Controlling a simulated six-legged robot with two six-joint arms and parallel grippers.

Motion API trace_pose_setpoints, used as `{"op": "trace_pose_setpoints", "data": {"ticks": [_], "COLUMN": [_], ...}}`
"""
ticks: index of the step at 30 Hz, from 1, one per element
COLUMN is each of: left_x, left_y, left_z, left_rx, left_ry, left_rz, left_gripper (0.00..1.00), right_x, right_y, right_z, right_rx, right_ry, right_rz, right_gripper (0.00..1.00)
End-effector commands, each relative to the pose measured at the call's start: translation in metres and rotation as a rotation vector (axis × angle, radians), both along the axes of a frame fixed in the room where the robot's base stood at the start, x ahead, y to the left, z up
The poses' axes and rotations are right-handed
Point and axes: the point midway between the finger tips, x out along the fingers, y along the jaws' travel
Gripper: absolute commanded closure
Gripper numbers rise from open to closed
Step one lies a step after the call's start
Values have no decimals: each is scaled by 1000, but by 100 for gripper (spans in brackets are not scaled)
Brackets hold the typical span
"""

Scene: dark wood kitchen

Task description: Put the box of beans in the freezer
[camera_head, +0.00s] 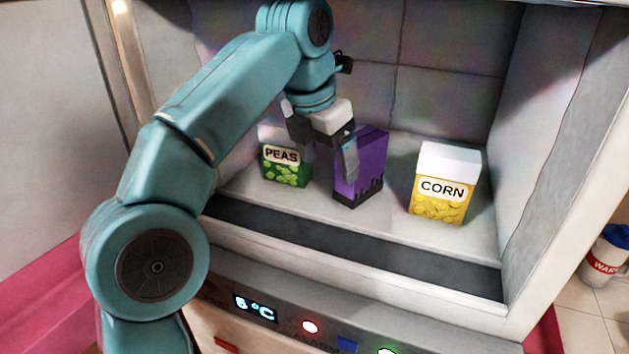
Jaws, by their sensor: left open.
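A purple box (371,158) stands upright in the middle of the white-walled compartment. No label can be read on it, so I cannot tell whether it is the box of beans; no other box in view is marked beans. My left gripper (325,150) reaches in from above, open. One finger overlaps the purple box's front left side in the picture. The other finger is farther left, near the peas box. I cannot tell whether the finger touches the purple box. My right gripper is not in view.
A green and white peas box (286,171) stands left of the purple box. A yellow and white corn box (444,183) stands to the right. The compartment's side wall (530,130) and front ledge border the space.

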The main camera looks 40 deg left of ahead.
Motion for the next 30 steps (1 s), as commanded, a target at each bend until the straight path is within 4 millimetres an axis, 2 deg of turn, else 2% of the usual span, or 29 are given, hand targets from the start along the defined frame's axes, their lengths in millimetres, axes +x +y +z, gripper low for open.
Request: {"op": "trace_pose_setpoints", "data": {"ticks": [1,3,8,30], "left_x": [-9,-19,-30,-31], "left_y": [1,3,4,4], "left_z": [-3,-2,0,1], "left_rx": [0,1,0,0], "left_ry": [-3,-3,-1,0], "left_rz": [0,0,0,0], "left_gripper": [17,17,17,17], "right_x": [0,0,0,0], "right_y": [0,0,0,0], "right_z": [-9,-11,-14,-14], "right_rx": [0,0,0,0], "right_ry": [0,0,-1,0], "right_rz": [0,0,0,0], "right_gripper": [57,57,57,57]}}
